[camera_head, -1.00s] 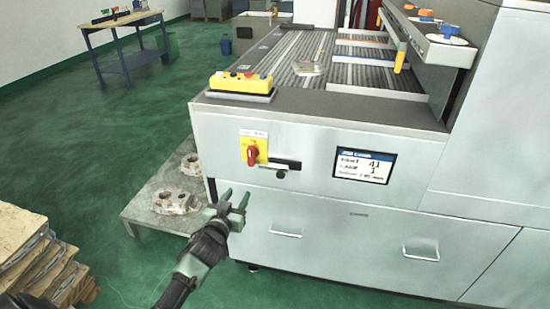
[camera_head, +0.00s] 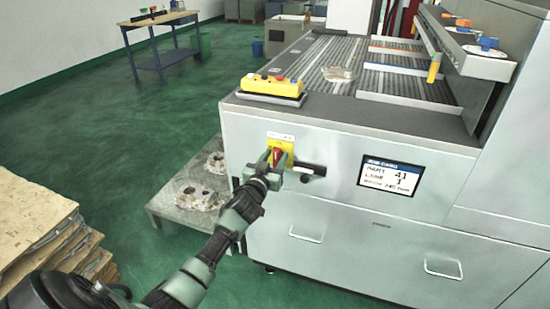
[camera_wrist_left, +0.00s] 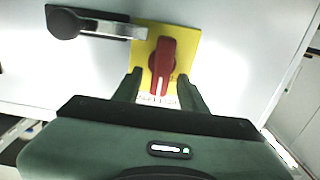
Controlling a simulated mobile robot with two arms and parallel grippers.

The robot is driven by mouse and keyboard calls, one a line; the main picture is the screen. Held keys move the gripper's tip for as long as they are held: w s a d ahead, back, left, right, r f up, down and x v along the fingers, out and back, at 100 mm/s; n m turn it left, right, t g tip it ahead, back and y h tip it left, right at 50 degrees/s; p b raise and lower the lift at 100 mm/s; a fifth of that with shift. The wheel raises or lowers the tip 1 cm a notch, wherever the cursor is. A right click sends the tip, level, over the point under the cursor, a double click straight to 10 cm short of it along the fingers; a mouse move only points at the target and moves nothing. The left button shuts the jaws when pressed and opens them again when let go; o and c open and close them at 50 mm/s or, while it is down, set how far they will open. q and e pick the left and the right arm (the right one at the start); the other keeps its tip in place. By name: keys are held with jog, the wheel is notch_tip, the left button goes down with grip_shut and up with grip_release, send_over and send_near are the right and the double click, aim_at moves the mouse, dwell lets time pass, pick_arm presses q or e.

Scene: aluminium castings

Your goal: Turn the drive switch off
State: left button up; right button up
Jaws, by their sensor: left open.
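The drive switch is a red rotary handle (camera_head: 277,155) on a yellow plate (camera_head: 283,143) on the machine's front panel. In the left wrist view the red handle (camera_wrist_left: 162,66) stands nearly upright in the picture, tilted slightly, on its yellow plate (camera_wrist_left: 190,38). My left gripper (camera_head: 270,160) is at the switch and partly covers it in the head view. Its two fingers (camera_wrist_left: 157,80) are open, one on each side of the handle's lower end, with gaps between. Whether they touch the plate cannot be told. My right gripper is not in view.
A black lever on a metal bar (camera_head: 312,170) sits right of the switch. A display (camera_head: 390,177) is further right. A yellow button box (camera_head: 272,86) stands on the machine's top edge. A low table with castings (camera_head: 196,196) is left, and stacked cardboard (camera_head: 35,235) stands nearer.

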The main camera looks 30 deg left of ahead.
pick_arm(q)
jog(key=c, duration=0.7)
grip_shut()
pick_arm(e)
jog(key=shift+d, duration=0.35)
